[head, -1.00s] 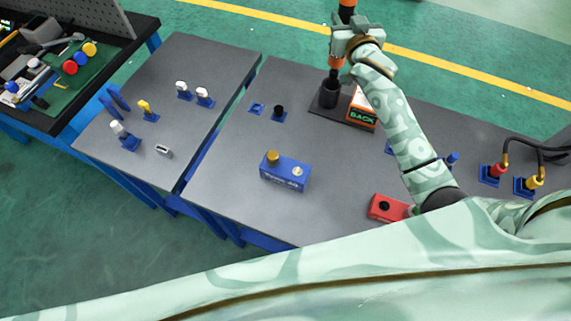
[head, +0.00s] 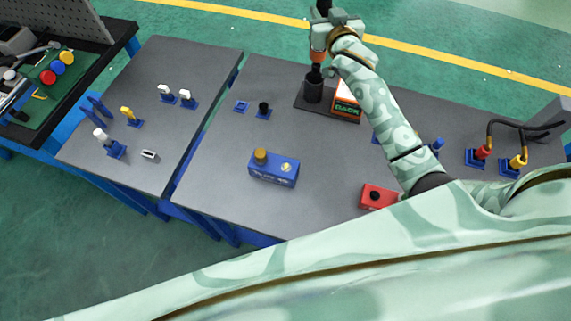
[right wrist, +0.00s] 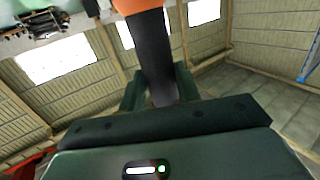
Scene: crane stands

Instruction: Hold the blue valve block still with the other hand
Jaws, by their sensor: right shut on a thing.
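The blue valve block (head: 274,171) sits on the middle table, with a brass-coloured knob (head: 260,156) on its left part and a pale round fitting on its right. No gripper touches it. My right gripper (head: 333,30) is at the far side of the table, shut on an orange and black tool (head: 317,56). The tool is upright over the black cup holder (head: 313,92); I cannot tell whether its lower end is inside the cup. The right wrist view shows the tool's dark shaft (right wrist: 155,58) between the fingers. My left gripper is not in view.
An orange sign reading BACK (head: 347,108) stands beside the holder. A red block (head: 379,196) lies near my right arm. Red (head: 482,152) and yellow (head: 517,162) hose connectors stand at the right. The table around the valve block is clear.

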